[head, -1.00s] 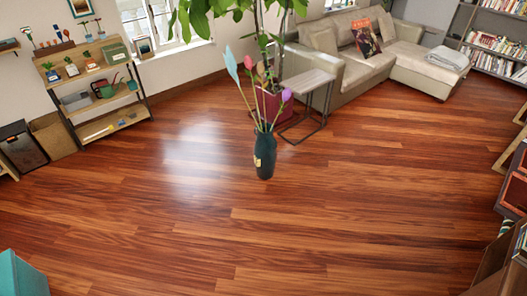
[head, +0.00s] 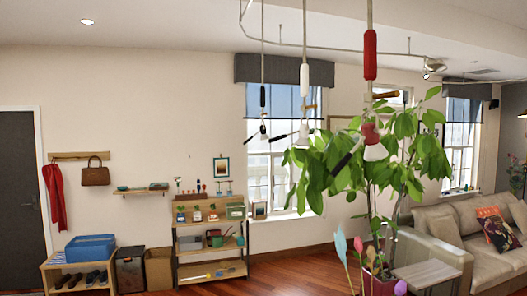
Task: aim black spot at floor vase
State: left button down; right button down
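Three spots hang on long rods from the ceiling. The one with the black sleeve (head: 263,95) is leftmost and looks farthest away; its small head is near the rod's lower end, and I cannot tell exactly where it points. The middle one has a white sleeve (head: 304,92). The right one has a red sleeve (head: 370,54) and looks nearest. The floor vase itself is below the picture; only its coloured flowers (head: 341,247) show at the bottom edge. Neither of my grippers is in view.
A tall leafy plant (head: 362,165) stands behind the flowers. A side table (head: 427,272) and a sofa (head: 480,240) are at the right. A shelf rack (head: 210,240) stands against the wall. Bare wood floor (head: 285,275) shows at the lower middle.

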aim_at(265, 136)
jog(key=u, duration=0.65)
jog(key=i, duration=1)
jog(key=u, duration=0.5)
jog(key=i, duration=0.8)
jog(key=z, duration=1.05)
jog(key=i, duration=0.8)
jog(key=z, duration=0.8)
